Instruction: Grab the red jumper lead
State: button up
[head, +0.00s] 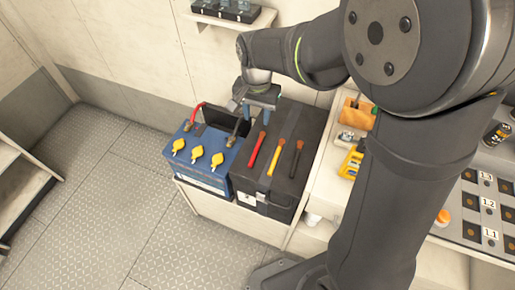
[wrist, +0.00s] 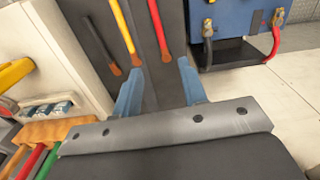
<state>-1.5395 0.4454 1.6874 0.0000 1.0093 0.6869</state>
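The red jumper lead (head: 256,151) lies on top of a black box (head: 287,205), the leftmost of three leads in the head view. Its brown-orange end points toward my gripper (head: 261,104). In the wrist view the red lead (wrist: 156,22) is the rightmost, its end lying between the fingertips in the picture. Beside it lie a yellow lead (head: 275,156) and a black lead (head: 294,160). My gripper (wrist: 160,66) is open and empty, with its two blue fingers apart. It appears above the box's back edge; the exact height is unclear.
A blue battery (head: 211,178) with yellow caps and a red cable (head: 196,116) stands left of the box. Right of the box, a counter holds an orange block (head: 358,113) and a yellow item (head: 350,164). A shelf (head: 229,19) hangs above. The floor at left is clear.

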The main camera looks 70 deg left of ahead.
send_over(257, 148)
jog(key=f, duration=0.9)
jog(key=shift+w+a, duration=0.1)
jog(key=shift+a, duration=0.1)
jog(key=shift+d+f, duration=0.15)
jog(key=shift+f, duration=2.55)
grip_shut()
